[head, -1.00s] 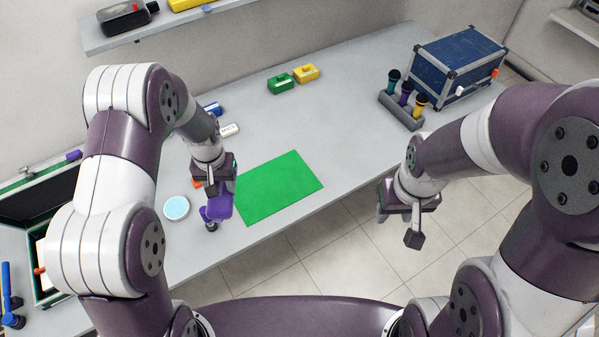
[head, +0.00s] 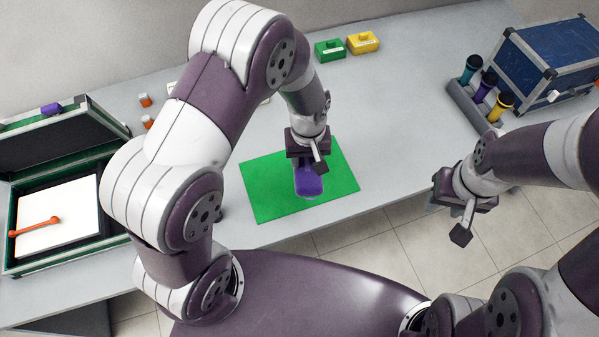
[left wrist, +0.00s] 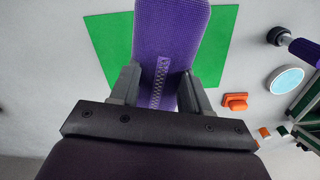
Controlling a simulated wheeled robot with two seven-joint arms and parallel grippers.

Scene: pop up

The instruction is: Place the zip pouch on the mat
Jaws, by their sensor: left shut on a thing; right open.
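The zip pouch is purple with a zip along it; it shows below my left gripper in the head view (head: 308,183) and between the fingers in the left wrist view (left wrist: 172,35). My left gripper (head: 309,160) is shut on the zip pouch, over the green mat (head: 265,190). The mat also shows behind the pouch in the left wrist view (left wrist: 115,45). I cannot tell whether the pouch touches the mat. My right gripper (head: 460,215) is open and empty, off the table's front edge at the right.
Green (head: 329,49) and yellow (head: 363,42) boxes stand at the back. A rack (head: 470,108) with several coloured-top items and a blue case (head: 550,60) stand at the right. An open case (head: 60,255) lies at the left. The table between mat and rack is clear.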

